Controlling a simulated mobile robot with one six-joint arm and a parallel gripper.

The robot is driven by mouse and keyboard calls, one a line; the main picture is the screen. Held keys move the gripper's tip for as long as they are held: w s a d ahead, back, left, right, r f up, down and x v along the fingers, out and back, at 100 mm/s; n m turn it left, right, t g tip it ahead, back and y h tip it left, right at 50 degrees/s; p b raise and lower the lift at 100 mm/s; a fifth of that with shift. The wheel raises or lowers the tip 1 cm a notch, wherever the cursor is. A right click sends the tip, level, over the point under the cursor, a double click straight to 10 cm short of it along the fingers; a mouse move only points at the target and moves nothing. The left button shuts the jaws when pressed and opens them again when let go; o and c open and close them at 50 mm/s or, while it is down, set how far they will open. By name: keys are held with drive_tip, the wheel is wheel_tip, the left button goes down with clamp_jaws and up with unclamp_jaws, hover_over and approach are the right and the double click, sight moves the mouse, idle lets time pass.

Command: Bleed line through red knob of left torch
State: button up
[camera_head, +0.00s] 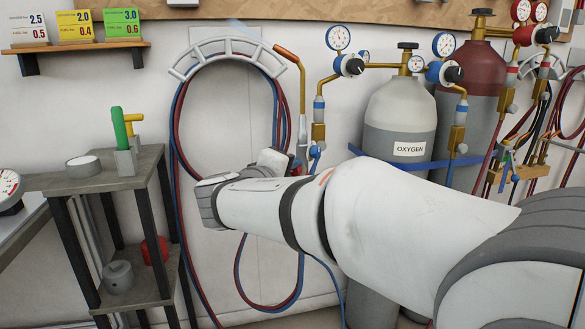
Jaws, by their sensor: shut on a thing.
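The left torch (302,100) hangs upright on the wall, its copper tip (287,54) bent up and left. A faint pale-blue streak (246,31) runs up and left from the tip. Its blue knob (315,152) shows on the right side at the torch's lower end. My arm reaches in from the right, and its wrist folds back toward the torch. My gripper (289,164) is at the torch's lower left side, shut on the red knob there. The knob is almost wholly hidden, and the fingers show only in small part.
Red and blue hoses (176,130) loop over a grey wall holder (222,46). The grey oxygen cylinder (398,110) and a dark red cylinder (470,75) stand behind my arm. A shelf stand (100,178) with a green-handled striker-like tool (120,128) is at the left.

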idle(0.4)
drive_tip(key=o, duration=1)
drive_tip(key=p+v, duration=0.2)
drive_tip(key=v, duration=0.5)
drive_tip(key=shift+s+a+r, duration=0.1)
drive_tip(key=shift+s+a, duration=0.15)
drive_tip(key=shift+s, duration=0.1)
